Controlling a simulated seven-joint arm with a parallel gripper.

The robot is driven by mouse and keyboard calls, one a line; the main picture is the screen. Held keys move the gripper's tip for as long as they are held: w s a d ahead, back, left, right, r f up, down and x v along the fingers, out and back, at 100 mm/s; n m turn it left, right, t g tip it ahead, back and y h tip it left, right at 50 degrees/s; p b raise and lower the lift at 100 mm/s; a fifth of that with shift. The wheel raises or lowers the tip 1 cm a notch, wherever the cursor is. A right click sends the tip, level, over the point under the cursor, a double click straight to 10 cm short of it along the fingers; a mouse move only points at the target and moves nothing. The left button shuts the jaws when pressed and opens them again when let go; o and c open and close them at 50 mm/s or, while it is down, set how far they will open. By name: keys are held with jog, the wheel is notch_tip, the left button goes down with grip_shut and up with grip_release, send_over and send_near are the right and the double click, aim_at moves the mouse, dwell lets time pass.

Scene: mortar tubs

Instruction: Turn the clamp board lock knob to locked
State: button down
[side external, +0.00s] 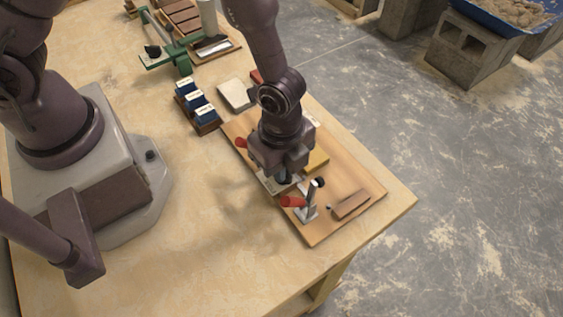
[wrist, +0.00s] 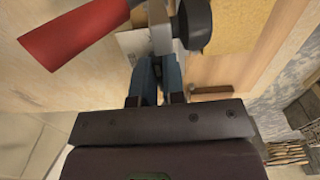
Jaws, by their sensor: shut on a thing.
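The clamp board (side external: 352,182) is a wooden board near the table's right edge in the side view. Near its front end stands a metal toggle clamp with a red handle (side external: 293,202) and a black tip (side external: 318,183). In the wrist view the red handle (wrist: 70,35) is at upper left and the black tip (wrist: 195,28) is at top centre. My gripper (side external: 284,180) points down over the board, just behind this clamp. Its fingers (wrist: 158,82) are close together on a small thing, apparently the lock knob, which they almost wholly hide. The knob's turn angle cannot be read.
A second red handle (side external: 241,143), a yellow block (side external: 316,161) and a brown block (side external: 351,205) are on the board. A rack of blue boxes (side external: 197,103) and a pale block (side external: 237,94) stand behind. The table's front left is clear.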

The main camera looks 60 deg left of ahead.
jog(key=shift+m, duration=0.4)
jog(key=c, duration=1.2)
grip_release()
notch_tip(320, 180, up, 13)
jog(key=s+a+r+n+t, duration=0.2)
jog(key=s+a+r+n, duration=0.2)
jog(key=a+r+n, duration=0.4)
jog(key=s+a+r+n+t, duration=0.3)
jog(key=s+a+r+n, duration=0.1)
jog(key=a+r+n, duration=0.5)
jog(key=shift+s+a+r+n+t, duration=0.2)
jog(key=shift+a+n+t, duration=0.15)
jog(key=shift+n, duration=0.25)
